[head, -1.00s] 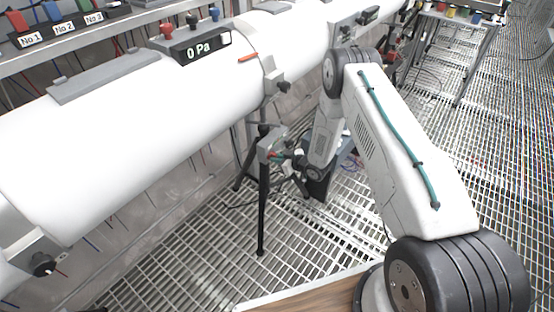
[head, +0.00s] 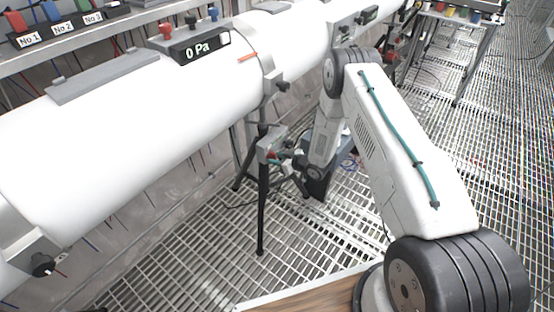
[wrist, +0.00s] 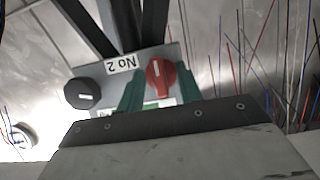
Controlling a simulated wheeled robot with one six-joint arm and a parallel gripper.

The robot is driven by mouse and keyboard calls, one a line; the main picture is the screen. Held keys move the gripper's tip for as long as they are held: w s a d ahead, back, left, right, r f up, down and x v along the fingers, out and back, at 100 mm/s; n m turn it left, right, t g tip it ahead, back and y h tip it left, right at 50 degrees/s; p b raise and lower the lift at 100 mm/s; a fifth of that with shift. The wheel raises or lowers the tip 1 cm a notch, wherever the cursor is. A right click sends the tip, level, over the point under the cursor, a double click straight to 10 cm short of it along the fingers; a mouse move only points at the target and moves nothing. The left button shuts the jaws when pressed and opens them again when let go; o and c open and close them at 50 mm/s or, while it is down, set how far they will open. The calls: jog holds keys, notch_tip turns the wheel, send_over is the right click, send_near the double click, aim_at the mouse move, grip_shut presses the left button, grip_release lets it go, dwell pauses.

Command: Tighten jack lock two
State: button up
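A grey box labelled "No 2" (wrist: 122,64), upside down in the wrist view, carries a red knob (wrist: 160,78) with a white mark and a black knob (wrist: 82,93) to its left. My gripper's green fingers (wrist: 161,92) stand one on each side of the red knob, very close to it. Whether they press on it I cannot tell. In the head view the box (head: 268,146) tops a black-legged jack stand (head: 262,210) beside the white tube. My gripper (head: 283,160) is at the box there, small and partly hidden.
The large white tube (head: 130,120) runs along the left, with a "0 Pa" display (head: 198,50) on it. A shelf above holds labelled coloured connectors (head: 50,14). Loose wires (wrist: 300,70) hang near the box. Grating floor (head: 190,255) lies open in front of the stand.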

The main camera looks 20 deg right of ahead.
jog(key=v, duration=0.7)
jog(key=shift+s+d, duration=0.2)
jog(key=shift+s, duration=0.15)
